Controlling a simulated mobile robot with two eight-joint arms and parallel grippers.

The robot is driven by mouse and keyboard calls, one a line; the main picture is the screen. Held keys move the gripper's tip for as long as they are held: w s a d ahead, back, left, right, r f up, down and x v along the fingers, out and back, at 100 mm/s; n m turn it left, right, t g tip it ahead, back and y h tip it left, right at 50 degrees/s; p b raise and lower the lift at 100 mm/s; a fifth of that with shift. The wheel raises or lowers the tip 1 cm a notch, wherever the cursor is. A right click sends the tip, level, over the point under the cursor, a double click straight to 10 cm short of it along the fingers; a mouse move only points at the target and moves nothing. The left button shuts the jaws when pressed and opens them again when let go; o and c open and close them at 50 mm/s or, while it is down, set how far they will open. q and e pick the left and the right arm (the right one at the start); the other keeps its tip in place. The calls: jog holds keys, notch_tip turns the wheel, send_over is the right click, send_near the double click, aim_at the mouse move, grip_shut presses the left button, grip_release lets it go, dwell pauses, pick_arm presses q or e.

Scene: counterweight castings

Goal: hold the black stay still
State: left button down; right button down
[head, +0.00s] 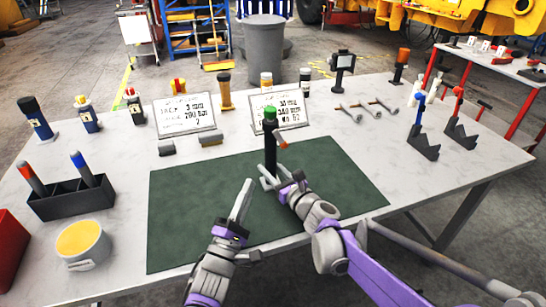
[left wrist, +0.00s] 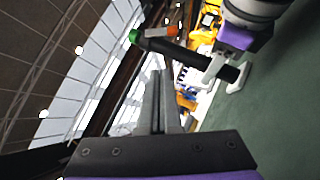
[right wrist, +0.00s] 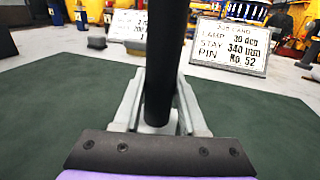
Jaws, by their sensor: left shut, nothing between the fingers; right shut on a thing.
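The black stay (head: 270,158) stands upright near the far edge of the green mat (head: 180,215), with a green cap (head: 269,112) on top and an orange-tipped side piece (head: 281,144) below it. My right gripper (head: 271,181) is shut on the stay low down, near the mat; the right wrist view shows the black shaft (right wrist: 166,60) between its fingers (right wrist: 158,112). My left gripper (head: 247,183) is shut and empty, to the left of the stay and apart from it. In the left wrist view its fingers (left wrist: 158,80) are together, with the stay (left wrist: 180,49) beyond.
Two printed signs (head: 184,114) (head: 292,108) stand behind the mat. A black holder (head: 70,198) with two capped rods and a yellow-topped tin (head: 83,242) are at left. Dark notched blocks (head: 423,145) and metal pins (head: 347,112) lie at right. The near mat is mostly clear.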

aim_at(280, 139)
pick_arm(q)
jog(key=shift+s+a+f+m+g+h, duration=0.2)
jog(key=shift+a+f+g, duration=0.1)
jog(key=shift+f, duration=0.3)
jog(key=shift+s+a+f+m+g+h, duration=0.1)
jog(key=shift+a+f+g+h, duration=0.15)
jog(key=shift+f, duration=0.3)
jog(key=shift+w, duration=0.15)
jog(key=s+d+r+x, duration=0.1)
jog(key=d+x, duration=0.1)
jog(key=x, duration=1)
jog(key=shift+d, duration=0.35)
jog(key=shift+w+r, duration=0.1)
